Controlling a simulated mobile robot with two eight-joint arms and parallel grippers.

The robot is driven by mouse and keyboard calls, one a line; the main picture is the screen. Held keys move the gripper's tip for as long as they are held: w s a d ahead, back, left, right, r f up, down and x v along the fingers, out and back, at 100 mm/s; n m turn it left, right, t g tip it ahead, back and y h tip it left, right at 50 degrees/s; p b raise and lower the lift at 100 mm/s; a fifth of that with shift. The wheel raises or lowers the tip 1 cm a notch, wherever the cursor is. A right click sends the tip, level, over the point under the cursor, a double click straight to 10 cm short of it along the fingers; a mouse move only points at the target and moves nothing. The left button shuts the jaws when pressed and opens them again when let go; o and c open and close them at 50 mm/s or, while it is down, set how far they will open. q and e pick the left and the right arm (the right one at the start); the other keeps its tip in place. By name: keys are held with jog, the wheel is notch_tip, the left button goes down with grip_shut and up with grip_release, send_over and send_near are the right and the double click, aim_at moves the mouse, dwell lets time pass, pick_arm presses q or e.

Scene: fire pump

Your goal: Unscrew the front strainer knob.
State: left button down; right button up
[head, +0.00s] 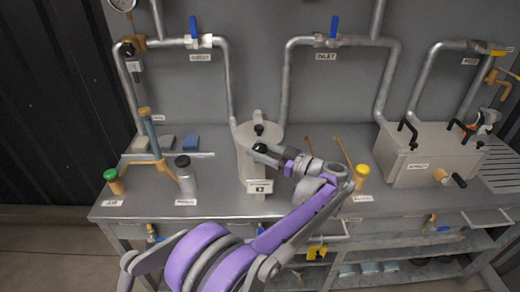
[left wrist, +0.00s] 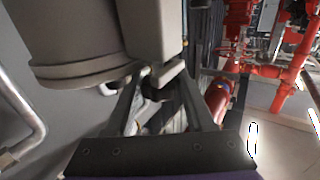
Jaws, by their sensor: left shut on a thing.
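A grey strainer housing (head: 248,165) with a K2 label (head: 260,187) stands upright at the middle of the bench. A small black knob (head: 259,129) sits on its top. My left gripper (head: 264,151) reaches the upper front of the housing and is shut on the dark front knob (head: 259,148). In the left wrist view the fingers (left wrist: 155,95) close around a dark part, with the grey housing (left wrist: 75,40) at the upper left. The fingers hide part of the knob, so I cannot tell how far it is turned. My right gripper is not in view.
A grey box (head: 420,160) with black handles stands on the right. A yellow-capped part (head: 361,173) is right of my wrist. Pipes with blue valve handles (head: 334,27) run behind.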

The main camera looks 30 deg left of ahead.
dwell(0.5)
pick_arm(q)
jog(key=shift+c, duration=1.3)
grip_release()
jog(key=d, duration=1)
jog(key=shift+s+d, duration=0.15)
jog(key=shift+d, duration=0.25)
jog(key=shift+r, duration=0.1)
